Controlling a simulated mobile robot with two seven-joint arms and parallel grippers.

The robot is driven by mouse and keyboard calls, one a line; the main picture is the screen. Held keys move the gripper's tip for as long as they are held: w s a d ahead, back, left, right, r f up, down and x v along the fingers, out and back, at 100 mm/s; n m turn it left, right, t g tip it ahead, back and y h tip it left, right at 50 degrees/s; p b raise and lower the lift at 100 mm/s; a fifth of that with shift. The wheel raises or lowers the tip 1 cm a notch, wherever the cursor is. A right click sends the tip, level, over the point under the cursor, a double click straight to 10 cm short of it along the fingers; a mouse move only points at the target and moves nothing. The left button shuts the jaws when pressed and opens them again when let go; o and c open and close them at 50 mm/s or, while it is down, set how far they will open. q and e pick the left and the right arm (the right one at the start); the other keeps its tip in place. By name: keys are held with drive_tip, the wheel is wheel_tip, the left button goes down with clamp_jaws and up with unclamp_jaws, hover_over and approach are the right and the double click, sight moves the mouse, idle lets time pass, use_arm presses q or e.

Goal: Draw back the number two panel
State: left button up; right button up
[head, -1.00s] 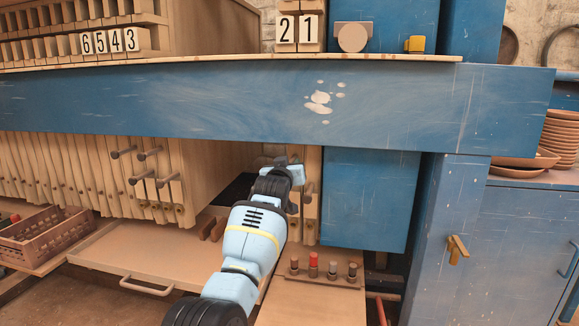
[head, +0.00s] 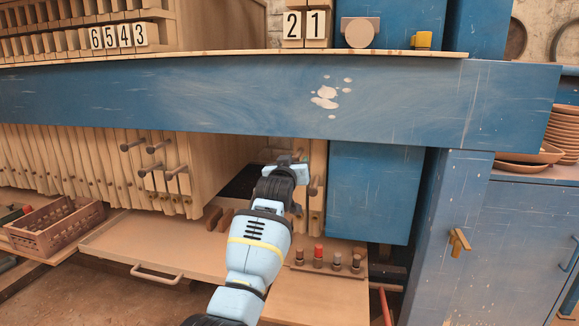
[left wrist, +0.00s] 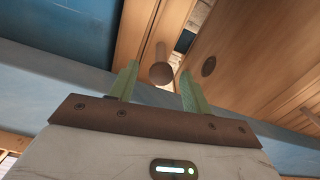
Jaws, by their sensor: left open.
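The number plates 2 (head: 292,25) and 1 (head: 316,25) stand side by side above the blue beam. Below them, narrow wooden panels (head: 318,200) hang beside a blue block, with a round peg handle (head: 314,186) showing. My left gripper (head: 290,163) is in front of these panels, hiding part of them. In the left wrist view my left gripper (left wrist: 160,88) is open, with a round peg handle (left wrist: 161,73) between or just beyond its fingertips. A second peg (left wrist: 208,66) shows to the right. I cannot tell which peg belongs to panel two. My right gripper is not in view.
The blue beam (head: 230,95) runs across just above the gripper. A ledge with several small knobs (head: 318,255) lies below. More panels with pegs (head: 155,165) hang at left, near a brown crate (head: 55,228). A blue cabinet (head: 500,250) stands at right.

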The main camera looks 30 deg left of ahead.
use_arm(q)
drive_tip(key=v, duration=0.3)
drive_tip(key=shift+s+d, duration=0.15)
drive_tip(key=shift+s, duration=0.25)
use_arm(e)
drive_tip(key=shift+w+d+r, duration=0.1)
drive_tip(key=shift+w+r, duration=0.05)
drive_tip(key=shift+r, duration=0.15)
use_arm(q)
drive_tip(key=shift+f, duration=0.1)
